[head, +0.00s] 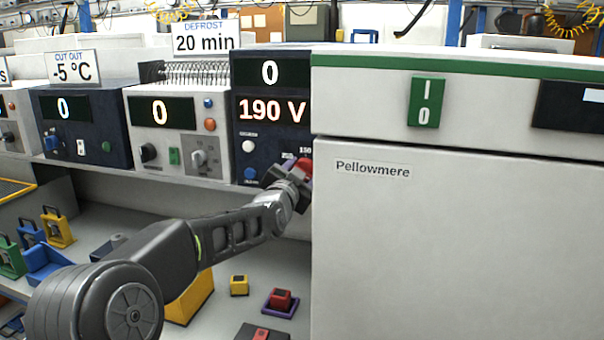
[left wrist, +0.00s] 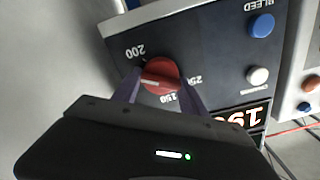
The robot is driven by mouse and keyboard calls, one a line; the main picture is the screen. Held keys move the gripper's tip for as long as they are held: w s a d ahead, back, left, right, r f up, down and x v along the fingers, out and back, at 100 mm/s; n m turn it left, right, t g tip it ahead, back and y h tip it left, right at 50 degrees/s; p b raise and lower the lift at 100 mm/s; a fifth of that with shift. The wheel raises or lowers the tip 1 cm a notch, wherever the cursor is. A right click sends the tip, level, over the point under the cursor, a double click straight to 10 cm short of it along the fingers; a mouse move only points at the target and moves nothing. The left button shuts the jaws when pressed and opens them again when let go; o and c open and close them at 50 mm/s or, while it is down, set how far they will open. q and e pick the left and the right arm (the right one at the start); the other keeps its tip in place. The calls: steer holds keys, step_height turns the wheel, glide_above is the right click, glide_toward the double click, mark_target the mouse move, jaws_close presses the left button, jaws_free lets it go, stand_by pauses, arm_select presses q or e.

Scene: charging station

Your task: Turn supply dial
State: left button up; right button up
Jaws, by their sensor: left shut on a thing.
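The red supply dial (head: 304,167) is on the dark blue supply unit (head: 242,130), low at its right edge. The unit's display (head: 271,109) reads 190 V, with 0 on the display above. My left gripper (head: 295,180) is at the dial. In the left wrist view, its two fingers (left wrist: 160,88) are shut on the dial (left wrist: 162,72), one on each side. A pale mark shows on the dial, and scale numbers such as 200 surround it, upside down in this view. My right gripper is not in view.
The white Pellowmere cabinet (head: 450,240) stands close at the right of the dial and hides the unit's right edge. A blue BLEED button (left wrist: 261,25) and a white button (left wrist: 258,76) are beside the dial. Small coloured blocks lie on the lower shelf (head: 225,310).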

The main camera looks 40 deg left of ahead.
arm_select(q)
steer(key=o, duration=1.4)
steer(key=shift+c, duration=0.2)
steer(key=b+v, duration=0.2)
steer(key=v, duration=0.5)
steer(key=shift+s+d, duration=0.15)
steer(key=shift+s, duration=0.2)
